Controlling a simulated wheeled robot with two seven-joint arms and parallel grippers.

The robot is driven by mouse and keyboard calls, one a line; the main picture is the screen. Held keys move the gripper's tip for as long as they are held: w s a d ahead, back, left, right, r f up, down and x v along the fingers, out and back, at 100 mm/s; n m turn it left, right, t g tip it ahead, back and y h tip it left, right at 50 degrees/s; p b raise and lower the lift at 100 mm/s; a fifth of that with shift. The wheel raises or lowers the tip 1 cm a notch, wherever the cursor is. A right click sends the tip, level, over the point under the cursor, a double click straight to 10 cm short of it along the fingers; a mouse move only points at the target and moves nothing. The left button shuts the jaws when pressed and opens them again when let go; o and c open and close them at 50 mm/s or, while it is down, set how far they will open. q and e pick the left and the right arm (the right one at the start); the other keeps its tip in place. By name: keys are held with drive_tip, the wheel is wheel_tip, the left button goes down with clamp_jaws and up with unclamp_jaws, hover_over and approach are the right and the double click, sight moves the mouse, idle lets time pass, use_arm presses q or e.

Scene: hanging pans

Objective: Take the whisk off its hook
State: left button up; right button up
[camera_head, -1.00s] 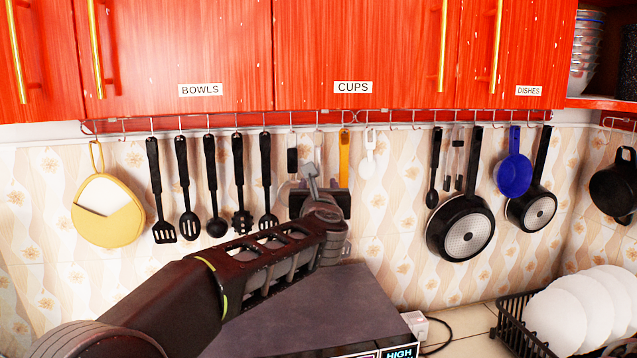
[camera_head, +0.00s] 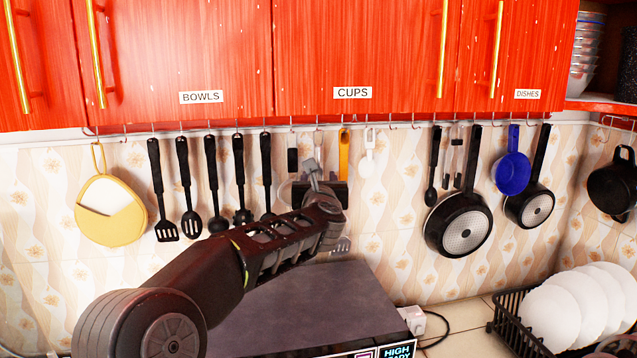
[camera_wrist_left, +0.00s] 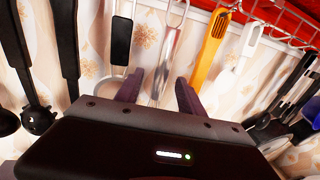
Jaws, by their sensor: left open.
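A slim metallic utensil, which I take to be the whisk (camera_wrist_left: 165,62), hangs from the rail; in the left wrist view its handle runs down between my fingers. In the head view only its top (camera_head: 318,146) shows; my gripper hides most of the rest. My left gripper (camera_wrist_left: 158,90) is open, with one finger on each side of the handle. It faces the wall in the head view (camera_head: 319,188). I cannot tell whether the fingers touch the handle. My right gripper is not in view.
A black-handled utensil (camera_wrist_left: 122,42) hangs close on the left, an orange one (camera_wrist_left: 212,48) and a white one (camera_head: 368,152) on the right. Black spatulas (camera_head: 188,190) and pans (camera_head: 458,224) hang further out. A dark appliance top (camera_head: 310,300) lies below; red cabinets (camera_head: 350,50) are above.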

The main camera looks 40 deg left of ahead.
use_arm(q)
drive_tip(key=shift+c, duration=0.4)
clamp_jaws()
